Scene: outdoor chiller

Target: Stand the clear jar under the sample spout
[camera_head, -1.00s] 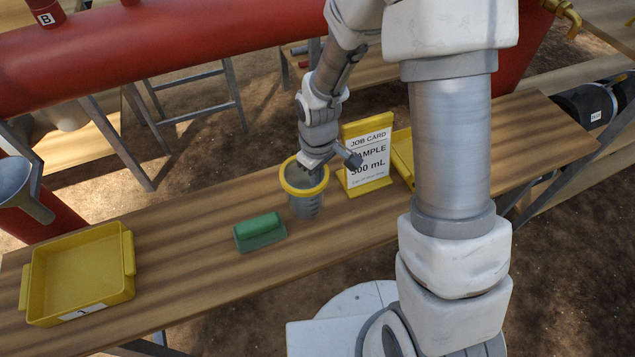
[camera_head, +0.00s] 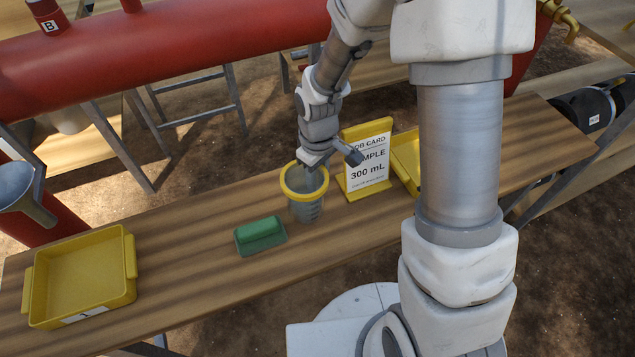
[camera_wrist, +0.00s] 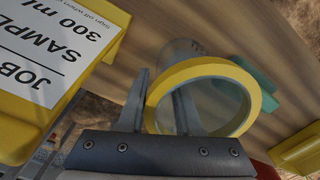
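The clear jar (camera_head: 306,211) with a yellow rim stands upright on the wooden bench, left of the job card. In the wrist view its rim (camera_wrist: 256,88) faces me and I look into its mouth. My gripper (camera_wrist: 160,95) is at the near side of the rim, with one finger outside the jar and the other seemingly inside its mouth. A gap shows between the fingers, and the rim runs between them; contact is not clear. In the head view the wrist hides part of the jar's mouth. A yellow tap (camera_head: 560,14) shows at the top right; whether it is the sample spout is unclear.
A yellow job card stand (camera_head: 367,172) reading 300 mL is close right of the jar, with a yellow tray (camera_head: 405,155) behind. A green block (camera_head: 260,231) lies left. A yellow tray (camera_head: 82,275) is at far left. A grey funnel (camera_head: 22,192) stands beyond it.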

